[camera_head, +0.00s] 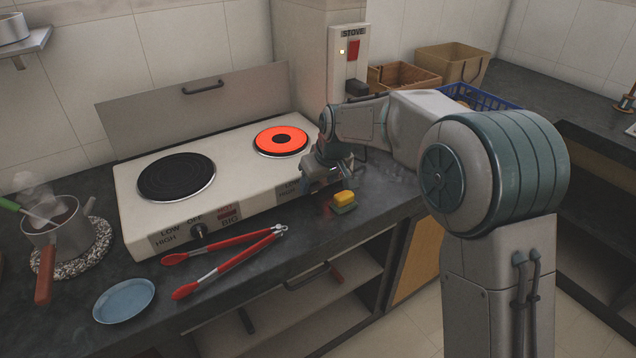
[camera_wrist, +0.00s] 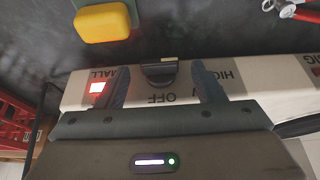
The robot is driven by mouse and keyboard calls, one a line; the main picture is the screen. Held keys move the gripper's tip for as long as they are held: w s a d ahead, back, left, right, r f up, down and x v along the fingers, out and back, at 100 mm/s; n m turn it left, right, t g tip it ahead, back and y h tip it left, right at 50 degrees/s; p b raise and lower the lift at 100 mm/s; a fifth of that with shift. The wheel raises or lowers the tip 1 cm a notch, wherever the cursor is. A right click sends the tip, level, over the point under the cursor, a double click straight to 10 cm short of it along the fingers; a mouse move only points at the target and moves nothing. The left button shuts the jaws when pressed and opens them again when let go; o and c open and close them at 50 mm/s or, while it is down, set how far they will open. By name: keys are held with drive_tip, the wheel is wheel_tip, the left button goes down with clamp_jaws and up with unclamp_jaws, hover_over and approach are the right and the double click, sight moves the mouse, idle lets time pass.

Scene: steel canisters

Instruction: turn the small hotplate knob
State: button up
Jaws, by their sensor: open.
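The small hotplate knob (camera_wrist: 159,72) is dark, with a pale mark on its edge, on the white hotplate front (camera_wrist: 240,72). Upside-down OFF and HIGH labels and a lit red lamp (camera_wrist: 97,87) are near it. My gripper (camera_wrist: 162,84) is open, one finger on each side of the knob in the wrist view, with gaps to both. Whether the fingertips reach past the knob is unclear. In the head view my gripper (camera_head: 312,186) is at the right front of the hotplate and hides this knob. The small burner (camera_head: 281,140) glows orange-red.
The large burner (camera_head: 177,177) is dark; its knob (camera_head: 199,231) is on the front at left. Red tongs (camera_head: 225,264), a yellow-green sponge (camera_head: 343,201) and a blue plate (camera_head: 124,301) lie on the counter in front. A steaming pot (camera_head: 62,224) stands at left.

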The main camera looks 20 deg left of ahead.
drive_tip(key=shift+w+a+f, duration=0.1)
drive_tip(key=shift+f, duration=0.15)
drive_tip(key=c, duration=1)
